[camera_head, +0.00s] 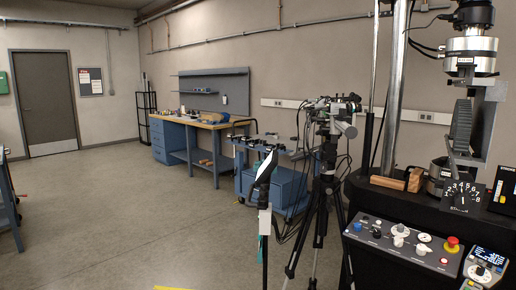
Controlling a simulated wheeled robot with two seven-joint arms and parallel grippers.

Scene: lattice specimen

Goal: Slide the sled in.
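I cannot pick out the sled with certainty. A camera rig (333,108) sits on top of a black tripod (326,190), left of the testing machine; a sled may be part of it, but the detail is too small to tell. The testing machine (472,45) stands at the right, with a dark ribbed piece (461,125) upright below its silver load cell. Neither of my grippers shows in this view.
A control panel (402,246) with knobs and a red button is at the lower right. A numbered dial plate (463,196) and wooden block (388,183) are behind it. Open floor (120,220) lies left.

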